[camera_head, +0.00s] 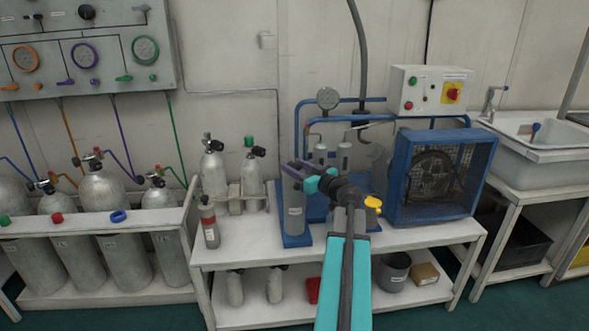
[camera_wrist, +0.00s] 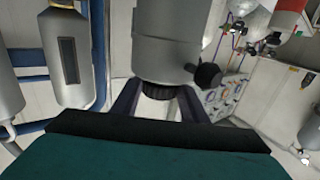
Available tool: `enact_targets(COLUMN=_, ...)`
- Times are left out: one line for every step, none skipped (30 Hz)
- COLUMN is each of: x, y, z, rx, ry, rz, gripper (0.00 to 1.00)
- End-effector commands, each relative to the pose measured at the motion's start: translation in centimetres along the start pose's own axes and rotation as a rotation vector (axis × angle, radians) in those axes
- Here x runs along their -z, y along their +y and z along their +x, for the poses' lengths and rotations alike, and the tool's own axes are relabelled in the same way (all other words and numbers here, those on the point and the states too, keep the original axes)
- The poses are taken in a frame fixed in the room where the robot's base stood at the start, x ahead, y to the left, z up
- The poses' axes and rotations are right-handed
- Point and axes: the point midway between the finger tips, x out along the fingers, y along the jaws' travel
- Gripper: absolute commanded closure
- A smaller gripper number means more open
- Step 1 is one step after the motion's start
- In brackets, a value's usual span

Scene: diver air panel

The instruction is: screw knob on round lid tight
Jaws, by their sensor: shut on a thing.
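The grey cylinder (camera_head: 294,212) stands on the blue machine base on the bench, its top hidden behind my gripper (camera_head: 296,169) in the head view. In the wrist view the picture is upside down. There the cylinder's round grey lid end (camera_wrist: 166,62) is above my gripper (camera_wrist: 159,96). The dark ribbed knob (camera_wrist: 160,89) sits at the middle of that end, between my two fingers, and my gripper is shut on it. A pale part shows between the fingers. I cannot tell whether the knob is fully seated. A black side fitting (camera_wrist: 208,75) sticks out beside the lid.
The blue fan guard (camera_head: 440,178) and white control box (camera_head: 431,90) stand to the right. A yellow knob (camera_head: 373,203) is close by my wrist. The bench front (camera_head: 250,256) is clear.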

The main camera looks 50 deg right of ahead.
Motion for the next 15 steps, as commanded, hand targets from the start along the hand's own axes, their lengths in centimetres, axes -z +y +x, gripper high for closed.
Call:
enact_targets(x=0.11, y=-0.01, z=0.07, rx=0.000, ry=0.002, rz=0.000, gripper=0.83)
enact_targets(x=0.11, y=-0.01, z=0.07, rx=0.000, ry=0.002, rz=0.000, gripper=0.83)
enact_targets(x=0.11, y=-0.02, z=0.07, rx=0.000, ry=0.002, rz=0.001, gripper=0.55)
enact_targets(x=0.11, y=-0.02, z=0.07, rx=0.001, ry=0.002, rz=0.001, gripper=0.50)
enact_targets(x=0.11, y=-0.01, z=0.06, rx=0.001, ry=0.002, rz=0.001, gripper=0.45)
enact_targets(x=0.09, y=-0.01, z=0.06, rx=0.001, ry=0.002, rz=0.001, gripper=0.41)
enact_targets(x=0.09, y=-0.01, z=0.05, rx=0.001, ry=0.002, rz=0.000, gripper=0.41)
enact_targets(x=0.08, y=-0.01, z=0.05, rx=0.001, ry=0.002, rz=0.000, gripper=0.41)
enact_targets(x=0.07, y=-0.01, z=0.04, rx=0.001, ry=0.002, rz=0.000, gripper=0.41)
enact_targets(x=0.07, y=-0.01, z=0.04, rx=0.001, ry=0.001, rz=0.000, gripper=0.41)
enact_targets(x=0.06, y=-0.01, z=0.03, rx=0.001, ry=0.001, rz=0.000, gripper=0.41)
enact_targets(x=0.05, y=-0.01, z=0.03, rx=0.001, ry=0.001, rz=0.000, gripper=0.41)
enact_targets(x=0.05, y=-0.01, z=0.03, rx=0.001, ry=0.001, rz=0.000, gripper=0.41)
enact_targets(x=0.04, y=-0.01, z=0.01, rx=0.001, ry=0.001, rz=0.000, gripper=0.41)
enact_targets(x=0.04, y=-0.01, z=-0.02, rx=0.001, ry=0.001, rz=0.000, gripper=0.41)
